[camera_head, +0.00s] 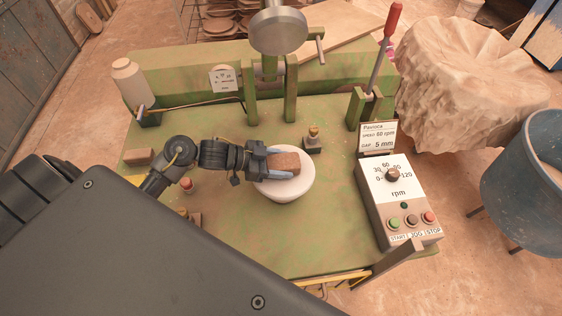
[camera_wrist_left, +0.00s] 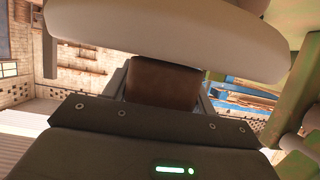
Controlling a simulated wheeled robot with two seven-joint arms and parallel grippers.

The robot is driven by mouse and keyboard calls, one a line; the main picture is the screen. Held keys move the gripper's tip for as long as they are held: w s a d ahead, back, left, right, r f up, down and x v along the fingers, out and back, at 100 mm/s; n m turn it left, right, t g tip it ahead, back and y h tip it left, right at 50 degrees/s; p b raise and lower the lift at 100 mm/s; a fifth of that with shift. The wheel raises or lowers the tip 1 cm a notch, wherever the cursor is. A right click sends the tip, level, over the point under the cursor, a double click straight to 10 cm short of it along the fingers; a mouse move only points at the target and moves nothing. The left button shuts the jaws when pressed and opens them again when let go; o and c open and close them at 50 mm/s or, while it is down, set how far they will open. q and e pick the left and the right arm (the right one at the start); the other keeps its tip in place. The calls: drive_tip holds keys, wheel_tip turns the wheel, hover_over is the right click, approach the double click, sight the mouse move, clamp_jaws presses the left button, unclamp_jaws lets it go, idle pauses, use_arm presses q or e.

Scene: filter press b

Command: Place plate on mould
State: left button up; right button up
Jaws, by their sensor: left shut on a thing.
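My left gripper (camera_head: 281,163) is shut on a brown block (camera_head: 287,161), which also shows between the fingers in the left wrist view (camera_wrist_left: 163,83). A white round piece (camera_head: 297,188) with a smooth rim is right at the block and fingers in the head view. In the left wrist view its pale rounded edge (camera_wrist_left: 165,40) spans the top, beside the block. I cannot tell which of these is the plate and which the mould, or whether the block is fixed to the white piece. The gripper hides part of the white piece. My right gripper is not in view.
The green bench (camera_head: 320,235) has a frame with posts behind the white piece. A small knobbed block (camera_head: 312,140) stands close behind it. A white bottle (camera_head: 130,80) stands at left.

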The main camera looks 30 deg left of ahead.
use_arm(q)
drive_tip(key=o, duration=0.8)
drive_tip(key=shift+f, duration=0.15)
drive_tip(key=o, duration=0.5)
drive_tip(key=shift+r, duration=0.3)
drive_tip(key=b+v, duration=0.2)
drive_tip(key=v, duration=1)
drive_tip(key=shift+f, duration=0.1)
